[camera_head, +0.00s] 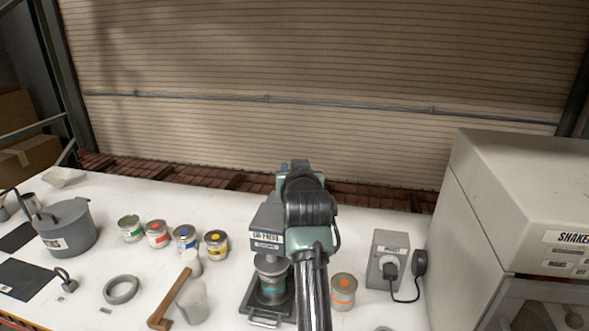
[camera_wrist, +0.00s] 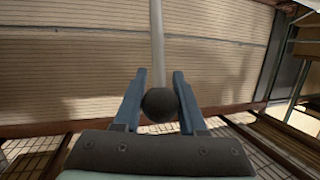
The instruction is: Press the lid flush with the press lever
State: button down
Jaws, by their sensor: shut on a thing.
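The lid press (camera_head: 266,238) stands on the white table, and a can with a teal band (camera_head: 272,287) sits in it under the press head. My arm covers the press's right side and the lever in the head view. In the wrist view the press lever shows as a pale rod with a black ball knob (camera_wrist: 160,104). My gripper (camera_wrist: 160,88) is shut on that knob, one blue finger on each side. The lid and whether it sits flush cannot be made out.
Several small cans (camera_head: 185,238) stand left of the press, with a wooden-handled tool (camera_head: 170,299) and a grey ring (camera_head: 121,289) nearer. An orange-marked can (camera_head: 343,291) and a grey switch box (camera_head: 388,258) stand right. The large shaker cabinet (camera_head: 520,200) bounds the right side.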

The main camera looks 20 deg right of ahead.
jog(key=shift+s+d+f, duration=0.15)
jog(key=shift+d+f, duration=0.2)
jog(key=shift+f, duration=0.35)
jog(key=c, duration=0.9)
grip_release()
jog(key=shift+o, duration=2.1)
jog(key=shift+w+d+f, duration=0.1)
jog(key=shift+w+d, duration=0.1)
jog(key=shift+w, duration=0.2)
jog(key=shift+a+b+v, duration=0.2)
jog(key=shift+b+v, duration=0.3)
jog(key=shift+v, duration=0.7)
jog(key=b+v, duration=0.3)
jog(key=v, duration=0.7)
jog(key=shift+s+r+b, duration=0.25)
jog(key=shift+s+b, duration=0.05)
jog(key=shift+s, duration=0.05)
